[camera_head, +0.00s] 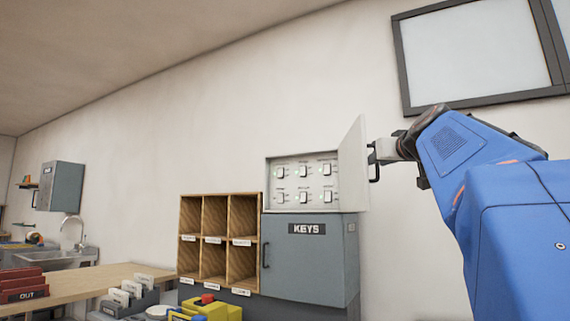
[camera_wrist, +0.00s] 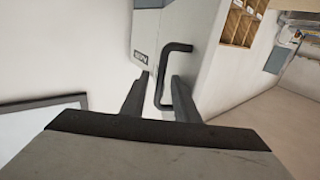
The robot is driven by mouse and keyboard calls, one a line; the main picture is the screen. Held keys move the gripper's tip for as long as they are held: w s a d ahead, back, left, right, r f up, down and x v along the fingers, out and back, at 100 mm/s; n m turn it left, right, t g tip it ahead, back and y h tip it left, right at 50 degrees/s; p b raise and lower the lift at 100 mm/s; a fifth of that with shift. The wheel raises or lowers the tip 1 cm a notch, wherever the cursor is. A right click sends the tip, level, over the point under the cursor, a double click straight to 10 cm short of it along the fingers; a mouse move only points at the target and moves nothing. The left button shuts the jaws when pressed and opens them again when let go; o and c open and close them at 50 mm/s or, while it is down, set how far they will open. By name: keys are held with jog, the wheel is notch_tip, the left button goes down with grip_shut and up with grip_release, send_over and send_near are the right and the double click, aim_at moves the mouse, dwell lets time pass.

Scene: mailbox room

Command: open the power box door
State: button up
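The power box (camera_head: 268,178) is a pale wall box with several switches showing inside. Its white door (camera_head: 352,170) stands wide open, swung out on the right side. A black bar handle (camera_head: 375,172) is on the door's outer face, and it also shows in the wrist view (camera_wrist: 163,75). My gripper (camera_head: 374,152) is at the handle, right of the door. In the wrist view my gripper's fingers (camera_wrist: 160,82) stand apart on either side of the handle bar, with visible gaps. The right finger is inside the handle loop.
A grey KEYS cabinet (camera_head: 305,262) is directly below the power box. Wooden pigeonholes (camera_head: 221,242) stand left of it. A desk (camera_head: 90,285) with trays is at the lower left. A dark-framed panel (camera_head: 475,52) hangs on the wall above my arm.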

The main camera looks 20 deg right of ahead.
jog(key=v, duration=1.7)
jog(key=shift+s, duration=0.15)
dwell(0.5)
jog(key=shift+f, duration=0.1)
dwell(0.6)
